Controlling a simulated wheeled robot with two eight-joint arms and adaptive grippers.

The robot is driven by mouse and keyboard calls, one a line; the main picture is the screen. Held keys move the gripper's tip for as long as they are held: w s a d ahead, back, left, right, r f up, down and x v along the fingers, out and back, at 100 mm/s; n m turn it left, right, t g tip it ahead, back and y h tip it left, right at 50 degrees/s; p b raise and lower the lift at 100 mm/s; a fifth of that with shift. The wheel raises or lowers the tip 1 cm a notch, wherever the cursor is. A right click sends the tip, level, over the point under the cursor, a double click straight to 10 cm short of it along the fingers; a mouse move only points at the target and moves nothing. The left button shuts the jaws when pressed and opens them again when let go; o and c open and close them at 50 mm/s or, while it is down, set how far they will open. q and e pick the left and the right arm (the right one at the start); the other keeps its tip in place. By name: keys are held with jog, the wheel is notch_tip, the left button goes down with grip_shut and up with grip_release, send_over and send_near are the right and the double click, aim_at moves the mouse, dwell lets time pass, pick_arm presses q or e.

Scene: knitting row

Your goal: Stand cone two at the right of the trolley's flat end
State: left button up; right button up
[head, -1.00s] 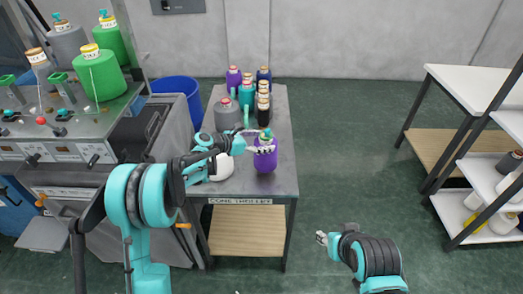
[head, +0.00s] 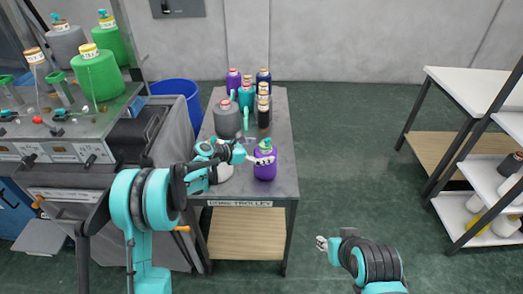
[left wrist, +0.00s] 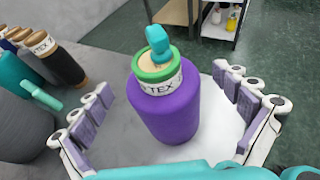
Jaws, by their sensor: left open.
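The purple cone (head: 265,168), with a green top ring and a teal tip, stands upright on the trolley (head: 285,188), at the right of its near end. In the left wrist view the same cone (left wrist: 168,108) stands between the spread fingers, with a gap at each side. My left gripper (head: 262,157) is open around its upper part.
A grey cone (head: 227,120) and several purple, teal, black and navy cones stand farther back on the trolley. The knitting machine (head: 60,150) is at left, shelves (head: 470,150) at right.

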pick_arm(q)
jog(key=shift+r, duration=0.15)
jog(key=shift+s+a+r, duration=0.1)
jog(key=shift+a+r, duration=0.1)
jog(key=shift+a, duration=0.05)
jog(key=p+v, duration=0.3)
jog(key=v, duration=0.8)
jog(key=s+r+m+g+y, duration=0.1)
jog(key=s+r+m+y, duration=0.2)
jog(key=s+m, duration=0.45)
jog(key=s+r+m+y, duration=0.3)
jog(key=s+m, duration=0.2)
jog(key=s, duration=0.5)
jog(key=s+a+f+m+y, duration=0.1)
jog(key=s+a+m+y, duration=0.1)
jog(key=s+a+m, duration=0.2)
jog(key=s+a+f+m+y, duration=0.1)
jog(key=s+a+m+y, duration=0.2)
jog(key=s+m, duration=0.5)
jog(key=shift+s+a+f+t, duration=0.3)
jog(key=shift+s+a+f, duration=0.15)
jog(key=shift+s, duration=1.85)
